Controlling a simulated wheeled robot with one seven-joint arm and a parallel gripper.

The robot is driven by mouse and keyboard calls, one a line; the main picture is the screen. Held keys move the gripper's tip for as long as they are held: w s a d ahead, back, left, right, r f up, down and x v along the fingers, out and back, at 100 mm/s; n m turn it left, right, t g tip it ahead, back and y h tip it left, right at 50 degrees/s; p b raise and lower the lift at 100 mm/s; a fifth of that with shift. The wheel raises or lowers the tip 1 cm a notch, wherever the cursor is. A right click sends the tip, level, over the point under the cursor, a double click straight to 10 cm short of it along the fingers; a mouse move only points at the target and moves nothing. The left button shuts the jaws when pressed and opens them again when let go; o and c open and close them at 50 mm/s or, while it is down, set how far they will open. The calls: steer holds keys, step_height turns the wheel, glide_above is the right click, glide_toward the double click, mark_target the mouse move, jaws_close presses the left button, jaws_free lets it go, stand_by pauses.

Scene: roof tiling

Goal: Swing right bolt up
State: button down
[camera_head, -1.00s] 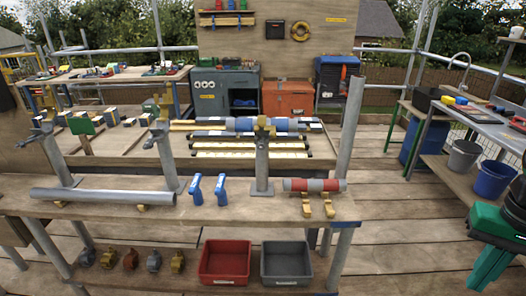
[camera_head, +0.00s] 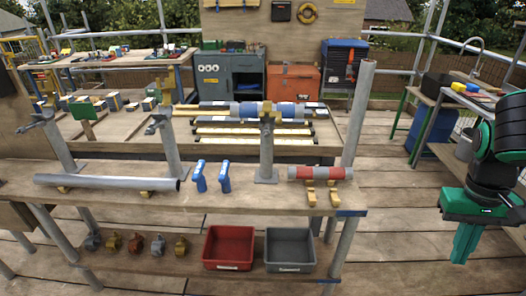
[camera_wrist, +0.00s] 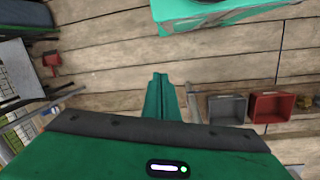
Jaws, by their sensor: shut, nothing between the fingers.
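My green gripper (camera_head: 465,246) is at the right of the head view, off the bench's right end, pointing down over the deck. Its fingers (camera_wrist: 160,85) are together and empty in the wrist view, with only deck boards beyond them.
A grey pipe (camera_head: 105,182), two blue hand tools (camera_head: 199,176) and a red-and-grey tube (camera_head: 322,173) lie or stand on the bench. Red (camera_head: 228,263) and grey (camera_head: 289,266) bins and several clamps (camera_head: 136,243) are on the lower shelf. A tall post (camera_head: 357,115) stands at the bench's right end.

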steer(key=w+a+f+n+h, duration=0.2)
steer(key=w+f+n+h, duration=0.55)
steer(key=w, duration=0.45)
steer(key=w+a+r+n+t+h, duration=0.1)
steer(key=w+a+n+t+h, duration=0.45)
steer(key=w+a+n, duration=0.35)
steer(key=a+r+n+t+y, duration=0.1)
steer(key=a+n+t+y, duration=0.2)
steer(key=a+n+t, duration=0.3)
steer(key=s+a+r+n+t+y, duration=0.1)
steer(key=a+n+t, duration=0.5)
steer(key=a, duration=1)
steer(key=a+r+n+t+y, duration=0.2)
steer(key=a+n+t+y, duration=0.4)
steer(key=a, duration=0.5)
steer(key=shift+s+r+n, duration=0.15)
steer(key=shift+r+n, duration=0.05)
steer(key=shift+n, duration=0.25)
steer(key=shift+d, duration=0.1)
glide_toward(267, 131)
steer(key=w+f, duration=0.3)
steer(key=shift+w+d+r, duration=0.15)
steer(key=shift+w+r, duration=0.15)
steer(key=shift+r, duration=0.5)
steer(key=shift+w+d+r, duration=0.15)
steer(key=shift+w+r, duration=0.2)
steer(key=shift+r, duration=0.45)
